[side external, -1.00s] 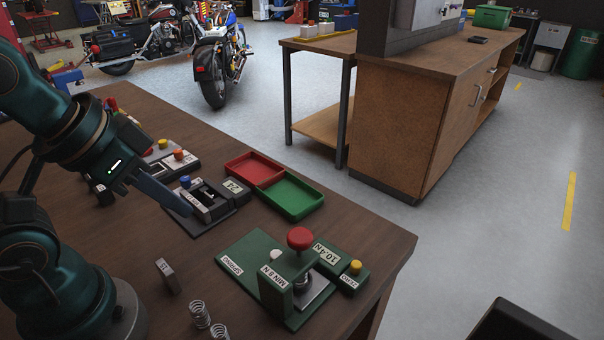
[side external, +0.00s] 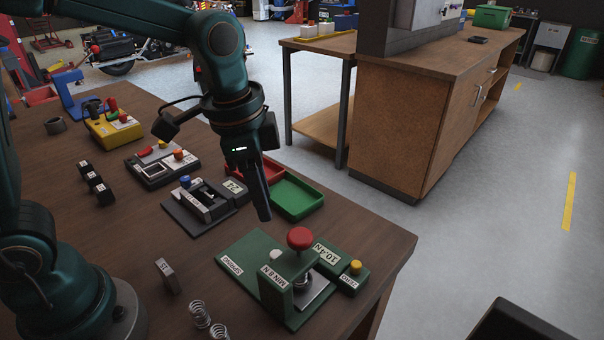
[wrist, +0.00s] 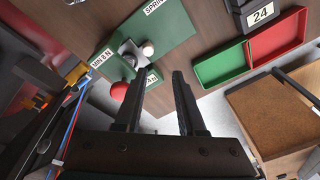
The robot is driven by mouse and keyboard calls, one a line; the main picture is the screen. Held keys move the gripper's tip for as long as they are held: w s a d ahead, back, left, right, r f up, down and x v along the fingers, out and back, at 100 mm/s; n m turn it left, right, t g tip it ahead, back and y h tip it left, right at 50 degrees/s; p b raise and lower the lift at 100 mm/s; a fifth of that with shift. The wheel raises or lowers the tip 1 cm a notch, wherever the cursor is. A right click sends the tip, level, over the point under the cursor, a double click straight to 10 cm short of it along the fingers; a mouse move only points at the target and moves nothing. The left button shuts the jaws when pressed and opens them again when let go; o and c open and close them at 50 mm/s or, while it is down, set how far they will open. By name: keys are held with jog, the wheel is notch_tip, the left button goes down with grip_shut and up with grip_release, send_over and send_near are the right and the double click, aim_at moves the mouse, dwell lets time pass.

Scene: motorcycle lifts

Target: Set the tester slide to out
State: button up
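The green tester (side external: 240,250) stands at the near right of the bench, with SPRING, MIN 8 N and 10.4N labels. Its red knob (side external: 300,238) sits on top of a green post; it also shows in the wrist view (wrist: 119,91). A pale knob (side external: 275,254) sits beside the post and shows in the wrist view (wrist: 148,48). A metal plate (side external: 320,287) lies under the post, partly hidden; I cannot tell the slide's setting. My gripper (side external: 264,217) hangs above the bench behind the tester. In the wrist view its fingers (wrist: 160,75) are apart and empty.
A green tray (side external: 297,197) and a red tray (side external: 270,168) lie behind my gripper. A black device (side external: 203,205) with a 24 label stands left. Loose springs (side external: 200,314) and a small grey block (side external: 167,275) are at the front. The bench edge is close right of the tester.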

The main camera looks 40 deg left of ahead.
jog(key=g, duration=0.2)
send_over(275, 254)
jog(key=shift+m, duration=0.4)
jog(key=f, duration=0.4)
jog(key=shift+w+a+f, duration=0.1)
jog(key=shift+w+f, duration=0.1)
jog(key=shift+f, duration=0.05)
jog(key=shift+s+f, duration=0.1)
jog(key=shift+f, duration=0.2)
jog(key=shift+s+f, duration=0.1)
jog(key=shift+f, duration=2.5)
grip_shut()
jog(key=shift+r, duration=0.1)
